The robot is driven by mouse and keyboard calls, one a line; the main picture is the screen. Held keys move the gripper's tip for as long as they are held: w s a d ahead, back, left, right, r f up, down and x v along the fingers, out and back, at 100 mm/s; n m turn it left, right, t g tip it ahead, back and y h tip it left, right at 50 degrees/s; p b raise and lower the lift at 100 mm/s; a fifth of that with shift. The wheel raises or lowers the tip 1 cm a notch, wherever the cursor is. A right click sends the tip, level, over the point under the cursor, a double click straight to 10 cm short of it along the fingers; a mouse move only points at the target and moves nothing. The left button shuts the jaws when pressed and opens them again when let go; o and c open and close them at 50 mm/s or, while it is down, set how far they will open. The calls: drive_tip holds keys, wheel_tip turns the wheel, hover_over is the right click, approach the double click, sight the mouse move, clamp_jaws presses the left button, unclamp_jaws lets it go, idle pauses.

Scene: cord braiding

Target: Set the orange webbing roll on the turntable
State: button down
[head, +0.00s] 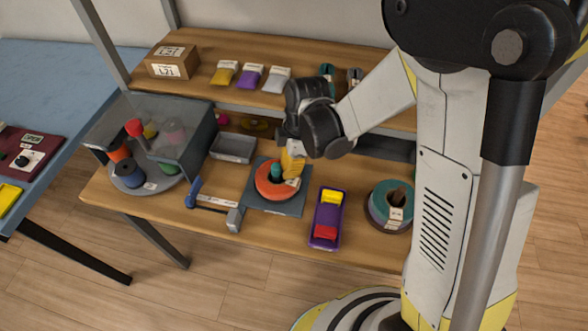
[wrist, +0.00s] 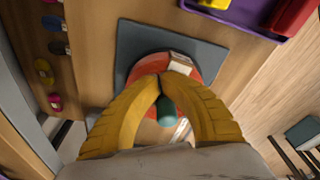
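The orange webbing roll (head: 268,187) lies flat on a dark square mat in the middle of the bench, with a teal post (head: 275,170) at its centre and a white label on it. It also shows in the wrist view (wrist: 192,72). My gripper (head: 291,172) is over the roll, its yellow fingers pointing down. In the wrist view the fingertips (wrist: 163,80) come together beside the teal post; whether any of the roll is pinched between them is hidden. The grey round turntable (head: 148,189) is at the left, carrying several other rolls under a clear hood.
The clear hood (head: 197,140) has an open front. A blue-handled tool (head: 213,203) lies between turntable and mat (head: 296,208). A grey tray (head: 233,150) is behind it. A purple tray (head: 318,240) and a teal roll (head: 378,206) stand at the right. A shelf (head: 130,83) runs above.

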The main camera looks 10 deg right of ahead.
idle(0.3)
drive_tip(key=shift+d, duration=0.55)
drive_tip(key=shift+w+r+p, duration=0.1)
drive_tip(key=shift+r+p, duration=0.45)
drive_tip(key=shift+r, duration=0.15)
drive_tip(key=shift+a+f, duration=0.1)
drive_tip(key=d, duration=0.4)
drive_tip(key=d+p, duration=0.1)
drive_tip(key=d, duration=0.3)
drive_tip(key=w+d+p, duration=0.1)
drive_tip(key=d, duration=0.3)
drive_tip(key=shift+d, duration=0.15)
